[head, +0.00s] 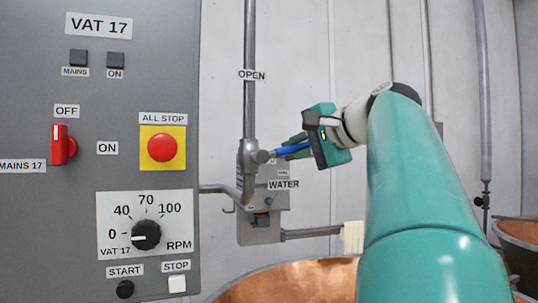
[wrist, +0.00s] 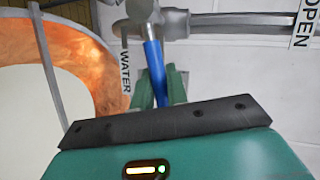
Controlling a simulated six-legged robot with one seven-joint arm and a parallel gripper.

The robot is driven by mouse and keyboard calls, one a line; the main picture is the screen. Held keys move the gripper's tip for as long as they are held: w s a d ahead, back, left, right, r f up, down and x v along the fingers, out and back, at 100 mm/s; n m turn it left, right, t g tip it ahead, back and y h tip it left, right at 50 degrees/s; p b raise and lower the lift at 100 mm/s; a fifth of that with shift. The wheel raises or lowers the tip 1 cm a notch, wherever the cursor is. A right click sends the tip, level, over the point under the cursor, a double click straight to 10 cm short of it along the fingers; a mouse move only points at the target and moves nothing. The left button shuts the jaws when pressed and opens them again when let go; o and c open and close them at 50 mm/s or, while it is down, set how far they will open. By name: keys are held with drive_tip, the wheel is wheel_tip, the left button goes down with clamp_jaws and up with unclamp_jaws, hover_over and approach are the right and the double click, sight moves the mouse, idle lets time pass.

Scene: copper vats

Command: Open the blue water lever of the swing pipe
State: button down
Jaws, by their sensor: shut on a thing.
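The blue water lever (head: 288,149) sticks out to the right from the grey valve (head: 250,157) on the vertical pipe, nearly level and tilted slightly up. It lies across the pipe, not along it. My gripper (head: 299,145) is shut on the lever's outer part and hides its end. In the wrist view the blue lever (wrist: 153,62) runs between the two green fingers of my gripper (wrist: 159,92). The WATER label (head: 284,184) is below the lever. The OPEN label (head: 252,75) is on the pipe above the valve.
A grey control panel (head: 150,75) with a red switch (head: 61,145), a red stop button (head: 160,147) and a dial (head: 146,235) stands at left. A copper vat (head: 290,284) is below, another (head: 521,240) at right. A grey bracket box (head: 262,226) sits under the valve.

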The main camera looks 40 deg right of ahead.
drive_tip(key=r+n+h, duration=0.1)
drive_tip(key=a+r+n+g, duration=0.1)
drive_tip(key=r+n, duration=0.1)
drive_tip(key=shift+w+a+h, duration=0.15)
drive_tip(key=shift+w+h, duration=0.05)
drive_tip(key=shift+h, duration=0.2)
drive_tip(key=a+r+n+h, duration=0.1)
drive_tip(key=a+r+n+g+h, duration=0.1)
drive_tip(key=n, duration=0.1)
drive_tip(key=shift+w, duration=0.25)
drive_tip(key=n, duration=0.1)
drive_tip(key=a+n+h, duration=0.1)
drive_tip(key=a+h, duration=0.1)
drive_tip(key=shift+w+a+r+n+g, duration=0.25)
drive_tip(key=shift+w+r+n+g, duration=0.1)
drive_tip(key=shift+r+n+g, duration=0.05)
drive_tip(key=shift+w+a+n+h, duration=0.2)
drive_tip(key=shift+a+n+h, duration=0.4)
drive_tip(key=shift+n+h, duration=0.15)
drive_tip(key=c, duration=1.4)
unclamp_jaws()
drive_tip(key=shift+a, duration=0.1)
drive_tip(key=v, duration=1.3)
drive_tip(key=shift+s+a+r, duration=0.1)
drive_tip(key=shift+s+r, duration=0.1)
drive_tip(key=shift+r, duration=0.05)
